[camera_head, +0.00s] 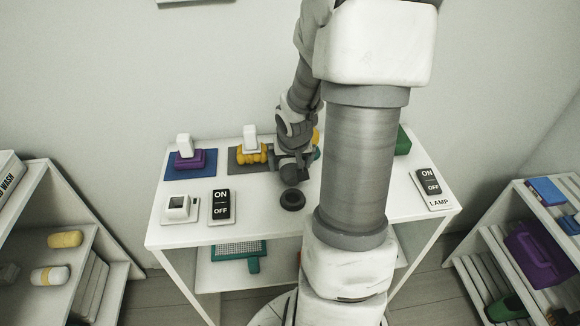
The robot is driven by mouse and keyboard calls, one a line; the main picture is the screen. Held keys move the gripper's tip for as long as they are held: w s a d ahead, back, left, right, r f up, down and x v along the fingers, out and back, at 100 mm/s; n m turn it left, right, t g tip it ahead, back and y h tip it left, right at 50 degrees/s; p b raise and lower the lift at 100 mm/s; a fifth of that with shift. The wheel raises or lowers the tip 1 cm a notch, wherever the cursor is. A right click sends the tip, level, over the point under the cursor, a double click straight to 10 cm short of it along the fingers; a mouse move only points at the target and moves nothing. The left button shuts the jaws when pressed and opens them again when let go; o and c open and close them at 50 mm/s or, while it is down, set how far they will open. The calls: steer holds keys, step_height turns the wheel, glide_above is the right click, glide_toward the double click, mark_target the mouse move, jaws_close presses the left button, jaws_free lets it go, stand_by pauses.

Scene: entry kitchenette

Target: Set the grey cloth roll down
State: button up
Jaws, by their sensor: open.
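My gripper (292,170) is low over the middle of the white table, its jaws open. Its fingers are small and dark here, and partly hidden by my own wrist. A short dark grey ring-shaped roll (292,199) sits on the tabletop just in front of the gripper, apart from it as far as I can see. It is the only roll-like grey thing I make out, but I cannot be sure that it is the cloth roll. A grey mat (236,167) lies left of the gripper, with a yellow ribbed thing (250,157) and a white block (250,137) on it.
A blue mat (178,172) holds a purple block (190,160). An ON/OFF switch (221,206) and a white device (180,209) stand at front left. A LAMP switch (430,188) and green box (403,140) are at right.

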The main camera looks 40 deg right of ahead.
steer(key=shift+f, duration=0.1)
steer(key=shift+c, duration=0.2)
steer(key=c, duration=1.5)
